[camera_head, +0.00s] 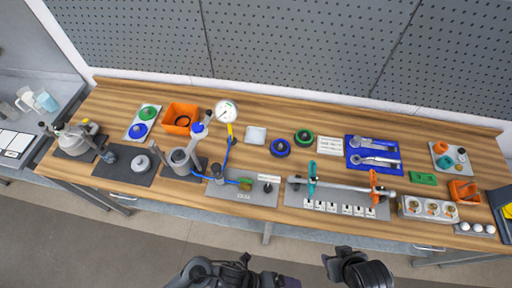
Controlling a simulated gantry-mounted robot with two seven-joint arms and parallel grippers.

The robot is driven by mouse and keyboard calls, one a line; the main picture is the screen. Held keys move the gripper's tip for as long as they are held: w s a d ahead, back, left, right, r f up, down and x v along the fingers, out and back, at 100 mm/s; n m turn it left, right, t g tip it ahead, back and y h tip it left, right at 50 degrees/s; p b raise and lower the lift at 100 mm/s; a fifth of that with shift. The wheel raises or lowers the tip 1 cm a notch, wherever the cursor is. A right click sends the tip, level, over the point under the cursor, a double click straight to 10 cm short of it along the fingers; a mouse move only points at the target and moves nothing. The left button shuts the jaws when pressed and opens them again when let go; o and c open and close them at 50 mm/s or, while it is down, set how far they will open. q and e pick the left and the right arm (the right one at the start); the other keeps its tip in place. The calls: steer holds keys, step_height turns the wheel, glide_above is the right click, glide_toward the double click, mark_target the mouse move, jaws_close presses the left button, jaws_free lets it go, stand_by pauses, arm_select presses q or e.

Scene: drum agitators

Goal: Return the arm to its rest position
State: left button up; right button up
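My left arm comes in at the bottom centre, with its gripper (243,262) in front of the workbench (255,107) and apart from it. My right gripper (336,262) is at the bottom, right of the left one, also over the floor in front of the bench. Neither gripper touches anything on the bench, and no held object shows. Both grippers are small and dark, and their finger gaps are not clear.
The bench carries an orange bin (180,119), a pressure gauge (226,111), a blue tool tray (373,155), a grey mat with a clamped bar (337,199) and a tray of round parts (430,208). A pegboard (300,45) stands behind. The floor (120,245) in front is clear.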

arm_select(q)
steer(key=w+a+r+n+t+y+p, duration=0.2)
steer(key=w+a+r+n+t, duration=0.5)
steer(key=n, duration=0.5)
steer(key=a+r+n+g+y, duration=0.1)
steer(key=a+n+y, duration=0.3)
steer(key=a+n, duration=0.5)
steer(key=a+r+n+y, duration=0.4)
steer(key=a+n, duration=0.5)
steer(key=a, duration=0.4)
steer(key=shift+w+a+r+n+g, duration=0.3)
steer(key=shift+w+r+g, duration=0.05)
steer(key=shift+w+g, duration=0.05)
